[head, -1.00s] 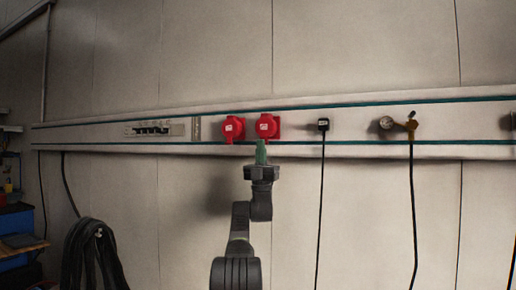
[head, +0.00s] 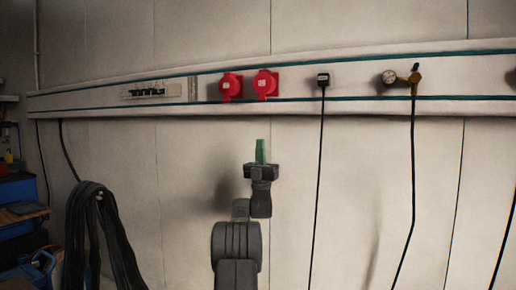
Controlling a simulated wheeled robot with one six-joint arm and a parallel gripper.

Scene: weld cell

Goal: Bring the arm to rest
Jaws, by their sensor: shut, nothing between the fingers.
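My gripper (head: 260,150) shows in the head view, at the end of my dark grey arm, a little right of the middle. Its green fingers point up and are shut together, with nothing seen between them. It is in front of the bare pale wall, below the wall rail (head: 300,109) and apart from the red sockets (head: 248,85). My arm rises from the bottom edge of the picture.
A black plug with a cable (head: 323,80) and a brass valve with a gauge and hose (head: 403,78) are on the rail to the right. A coiled black hose (head: 95,235) hangs at left. A blue cabinet (head: 18,195) stands at the far left.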

